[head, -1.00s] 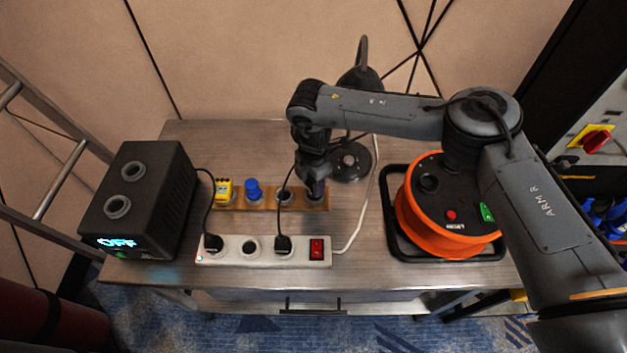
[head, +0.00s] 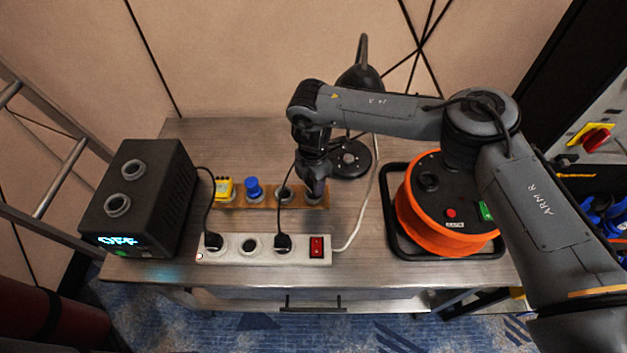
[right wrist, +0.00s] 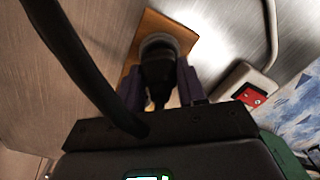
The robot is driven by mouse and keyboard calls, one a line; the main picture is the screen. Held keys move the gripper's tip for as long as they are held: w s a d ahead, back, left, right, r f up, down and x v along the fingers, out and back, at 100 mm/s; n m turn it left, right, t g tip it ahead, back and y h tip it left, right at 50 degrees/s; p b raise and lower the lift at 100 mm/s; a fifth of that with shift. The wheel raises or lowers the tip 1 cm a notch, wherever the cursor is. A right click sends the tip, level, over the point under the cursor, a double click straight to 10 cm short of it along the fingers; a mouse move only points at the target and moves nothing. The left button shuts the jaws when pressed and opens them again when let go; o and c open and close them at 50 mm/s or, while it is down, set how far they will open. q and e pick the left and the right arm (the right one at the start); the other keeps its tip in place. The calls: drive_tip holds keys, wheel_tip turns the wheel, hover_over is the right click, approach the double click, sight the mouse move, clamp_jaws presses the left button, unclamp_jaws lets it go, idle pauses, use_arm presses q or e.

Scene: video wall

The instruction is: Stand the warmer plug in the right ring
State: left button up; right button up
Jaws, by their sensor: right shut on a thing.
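A wooden board (head: 232,204) with a row of grey rings lies on the bench. My right gripper (head: 316,196) is over the board's right end, at the right ring, which it mostly hides in the head view. In the right wrist view its purple fingers (right wrist: 175,88) are shut on a dark plug (right wrist: 158,70). The plug's far end is at the grey right ring (right wrist: 165,40); I cannot tell how deep it sits. My left gripper is not in view.
Left on the board are a yellow plug (head: 223,187) and a blue plug (head: 253,188), then a ring (head: 285,194). The white power strip (head: 265,258) holds two black plugs in front. A black box (head: 140,200), a lamp (head: 350,158) and an orange reel (head: 425,232) stand around.

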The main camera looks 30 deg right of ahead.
drive_tip(key=shift+f, duration=0.7)
drive_tip(key=o, duration=1.6)
drive_tip(key=shift+o, duration=0.2)
drive_tip(key=shift+r, duration=0.1)
drive_tip(key=shift+r+p, duration=0.4)
wheel_tip(320, 180, up, 5)
drive_tip(key=p, duration=0.5)
drive_tip(key=shift+f, duration=0.1)
drive_tip(key=shift+p, duration=0.3)
